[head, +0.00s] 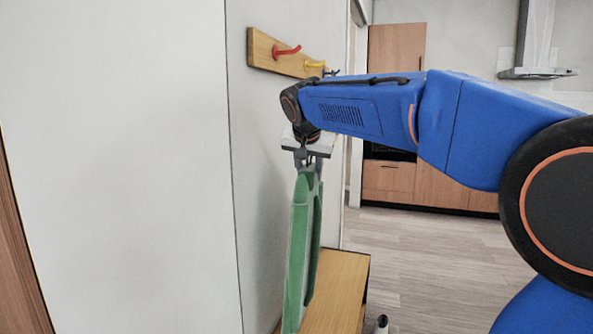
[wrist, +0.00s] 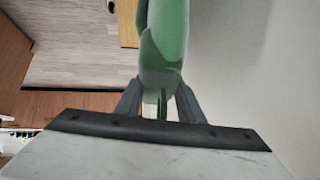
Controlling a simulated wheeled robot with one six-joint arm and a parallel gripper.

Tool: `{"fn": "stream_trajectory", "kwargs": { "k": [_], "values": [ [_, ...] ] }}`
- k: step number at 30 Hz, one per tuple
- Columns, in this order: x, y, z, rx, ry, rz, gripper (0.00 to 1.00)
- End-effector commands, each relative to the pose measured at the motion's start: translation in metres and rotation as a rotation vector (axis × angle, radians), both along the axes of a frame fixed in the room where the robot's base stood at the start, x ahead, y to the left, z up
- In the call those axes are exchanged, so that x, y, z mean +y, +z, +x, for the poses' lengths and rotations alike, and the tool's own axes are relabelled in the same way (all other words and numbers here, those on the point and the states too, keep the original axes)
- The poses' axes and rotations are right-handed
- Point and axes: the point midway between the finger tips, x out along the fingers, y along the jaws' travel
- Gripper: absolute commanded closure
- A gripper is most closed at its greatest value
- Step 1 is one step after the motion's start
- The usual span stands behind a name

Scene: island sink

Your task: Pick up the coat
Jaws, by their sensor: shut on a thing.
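The green coat (head: 301,245) hangs down from my gripper (head: 308,165) in the head view, in front of the white wall. My gripper points downward, and its fingers are shut on the top of the coat. In the wrist view the coat (wrist: 165,45) runs away from between the two dark fingers (wrist: 160,100). The coat's lower end runs in front of a wooden bench and close to the bottom edge of the head view.
A wooden rack (head: 285,55) with red, yellow and dark hooks is on the wall above my gripper. A wooden bench (head: 338,290) stands below by the wall. Open wooden floor (head: 430,255) lies to the right, with kitchen cabinets (head: 430,183) behind.

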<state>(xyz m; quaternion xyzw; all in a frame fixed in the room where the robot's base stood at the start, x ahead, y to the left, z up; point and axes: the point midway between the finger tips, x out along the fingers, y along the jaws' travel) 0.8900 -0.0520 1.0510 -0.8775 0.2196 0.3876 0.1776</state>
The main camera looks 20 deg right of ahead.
Motion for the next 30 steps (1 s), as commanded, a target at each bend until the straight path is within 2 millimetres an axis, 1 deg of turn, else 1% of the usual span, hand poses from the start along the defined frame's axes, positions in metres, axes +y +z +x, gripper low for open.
{"fn": "stream_trajectory", "kwargs": {
  "k": [1,6,9,15,18,22,30],
  "values": [
    [-0.011,0.001,-0.007,-0.002,-0.005,0.0,1.0],
    [-0.047,0.001,-0.034,-0.002,-0.006,0.0,1.0],
    [-0.065,0.001,-0.047,-0.002,-0.006,0.0,1.0],
    [-0.091,0.001,-0.066,-0.001,-0.004,0.0,1.0],
    [-0.099,0.0,-0.071,0.0,-0.003,-0.001,1.0],
    [-0.105,0.0,-0.076,-0.001,-0.002,-0.001,1.0],
    [-0.108,0.0,-0.078,0.0,0.0,-0.002,1.0]
  ]
}}
